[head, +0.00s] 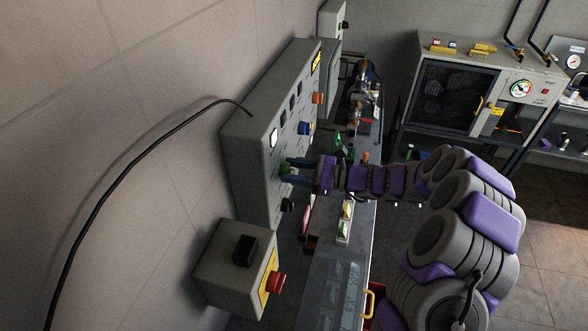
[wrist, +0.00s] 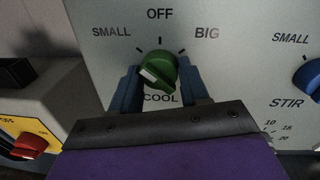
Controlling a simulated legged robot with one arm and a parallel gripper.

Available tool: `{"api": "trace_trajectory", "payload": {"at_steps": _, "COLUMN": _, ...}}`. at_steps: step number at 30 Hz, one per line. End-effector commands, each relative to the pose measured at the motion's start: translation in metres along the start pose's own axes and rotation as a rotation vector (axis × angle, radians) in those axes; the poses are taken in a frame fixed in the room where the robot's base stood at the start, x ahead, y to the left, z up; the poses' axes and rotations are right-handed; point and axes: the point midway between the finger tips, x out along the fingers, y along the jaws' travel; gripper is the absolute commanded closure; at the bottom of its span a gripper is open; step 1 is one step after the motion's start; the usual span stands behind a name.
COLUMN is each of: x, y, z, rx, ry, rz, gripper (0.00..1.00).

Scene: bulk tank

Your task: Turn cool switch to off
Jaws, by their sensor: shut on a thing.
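The cool switch is a green knob (wrist: 158,68) on the grey control panel (wrist: 95,62), above the word COOL. SMALL, OFF and BIG are printed around its top, with short tick marks. In the head view my gripper (head: 297,164) reaches the panel (head: 291,112) from the right, and the green knob (head: 285,169) is partly hidden by the fingers.
A blue STIR knob (wrist: 308,76) is to the right. A grey box with a red knob (wrist: 29,145) stands at the left; it also shows in the head view (head: 232,270). A cabinet with a gauge (head: 521,88) stands behind.

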Motion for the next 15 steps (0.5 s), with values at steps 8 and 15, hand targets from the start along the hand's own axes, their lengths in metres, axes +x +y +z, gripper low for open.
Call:
{"api": "trace_trajectory", "payload": {"at_steps": 8, "x": 0.0001, "y": -0.0022, "z": 0.006, "rx": 0.121, "ry": -0.007, "rz": -0.003, "gripper": 0.85}}
{"api": "trace_trajectory", "payload": {"at_steps": 15, "x": -0.0001, "y": -0.0029, "z": 0.0065, "rx": 0.304, "ry": -0.021, "rz": -0.007, "gripper": 0.85}}
